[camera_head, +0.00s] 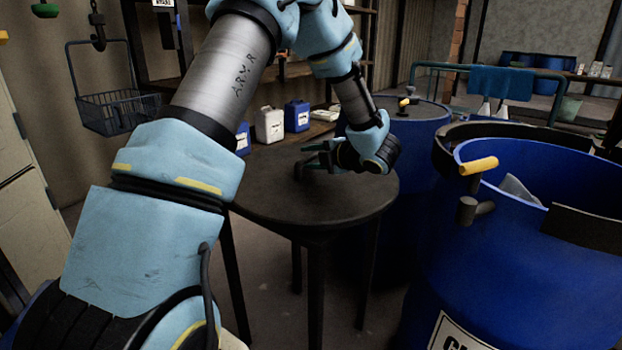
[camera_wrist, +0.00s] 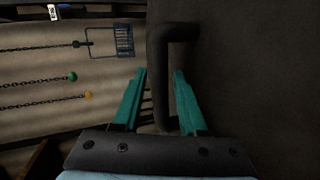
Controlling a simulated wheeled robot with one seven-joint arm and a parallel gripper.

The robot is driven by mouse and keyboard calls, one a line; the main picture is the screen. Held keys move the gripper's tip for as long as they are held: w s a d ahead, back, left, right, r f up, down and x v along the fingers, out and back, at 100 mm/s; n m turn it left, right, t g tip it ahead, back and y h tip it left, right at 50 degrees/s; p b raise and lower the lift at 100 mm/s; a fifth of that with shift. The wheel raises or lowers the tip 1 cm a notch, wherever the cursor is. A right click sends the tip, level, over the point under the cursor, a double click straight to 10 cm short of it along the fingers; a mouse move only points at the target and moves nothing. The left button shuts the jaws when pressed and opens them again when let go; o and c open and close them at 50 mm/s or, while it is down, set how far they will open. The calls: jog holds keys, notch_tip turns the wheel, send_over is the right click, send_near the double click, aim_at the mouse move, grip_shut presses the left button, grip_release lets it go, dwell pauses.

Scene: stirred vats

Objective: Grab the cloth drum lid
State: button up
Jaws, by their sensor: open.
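The drum lid (camera_head: 330,205) appears as a dark round disc lying flat on a stand with thin dark legs. I cannot tell lid from stand top at its edge. Its dark bar handle (camera_wrist: 161,75) rises from the lid face (camera_wrist: 250,80) in the wrist view. Part of the handle (camera_head: 298,171) also shows in the head view, at my fingertips. My gripper (camera_head: 308,158) is low over the lid, pointing left. Its green fingers (camera_wrist: 160,72) are open, one on each side of the handle bar. No firm contact shows.
An open blue drum (camera_head: 520,240) with a yellow-handled tap stands at the right. A lidded blue drum (camera_head: 415,140) stands behind the lid. Jugs (camera_head: 270,125) line a low shelf. A wire basket (camera_head: 118,110) hangs at the left. A blue cloth (camera_head: 500,82) hangs on a rail.

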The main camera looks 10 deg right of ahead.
grip_shut()
jog(key=shift+r, duration=0.15)
dwell(1.3)
